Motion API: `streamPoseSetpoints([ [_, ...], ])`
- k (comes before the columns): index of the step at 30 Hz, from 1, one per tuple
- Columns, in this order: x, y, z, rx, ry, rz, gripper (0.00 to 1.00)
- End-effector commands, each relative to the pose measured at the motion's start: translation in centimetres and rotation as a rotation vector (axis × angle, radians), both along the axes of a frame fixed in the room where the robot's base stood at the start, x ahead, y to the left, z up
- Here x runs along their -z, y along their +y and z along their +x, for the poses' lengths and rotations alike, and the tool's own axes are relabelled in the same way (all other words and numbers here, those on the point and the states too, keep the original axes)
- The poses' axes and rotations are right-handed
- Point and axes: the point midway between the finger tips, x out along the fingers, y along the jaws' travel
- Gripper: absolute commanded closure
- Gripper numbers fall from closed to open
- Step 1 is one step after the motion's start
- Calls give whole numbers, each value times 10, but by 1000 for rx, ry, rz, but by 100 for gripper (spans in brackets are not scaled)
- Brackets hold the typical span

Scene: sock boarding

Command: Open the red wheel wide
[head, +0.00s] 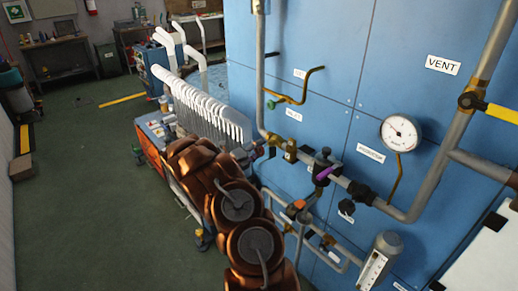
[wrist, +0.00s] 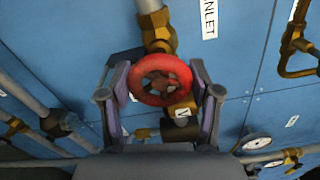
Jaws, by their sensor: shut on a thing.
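The red wheel (wrist: 160,70) is a small round handwheel in the middle of the wrist view, on a brass valve body (wrist: 158,32) below the INLET label (wrist: 209,17). My gripper (wrist: 158,78) has one finger on each side of the wheel and is shut on its rim. How far the wheel is turned cannot be told. In the head view my brown arm reaches toward the blue panel and hides the wheel and most of the gripper.
The blue panel (head: 335,60) carries grey pipes, a round gauge (head: 401,133), a purple-handled valve (head: 327,173), a yellow-handled valve (head: 500,112) and a glass flowmeter (head: 379,261). A rack of white sock forms (head: 200,108) stands left of the panel. The green floor (head: 90,190) is open at left.

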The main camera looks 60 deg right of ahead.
Motion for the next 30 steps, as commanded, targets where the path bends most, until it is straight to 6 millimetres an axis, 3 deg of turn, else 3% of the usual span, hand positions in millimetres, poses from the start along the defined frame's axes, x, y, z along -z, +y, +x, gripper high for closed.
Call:
streamPoseSetpoints([
  [12, 3, 0, -3, 6, 8, 7, 73],
  [13, 3, 0, -3, 6, 8, 7, 37],
  [18, 2, 0, -2, 3, 8, 5, 19],
  [21, 1, 0, -1, 2, 7, 4, 12],
  [30, 0, 1, 0, 0, 6, 3, 12],
])
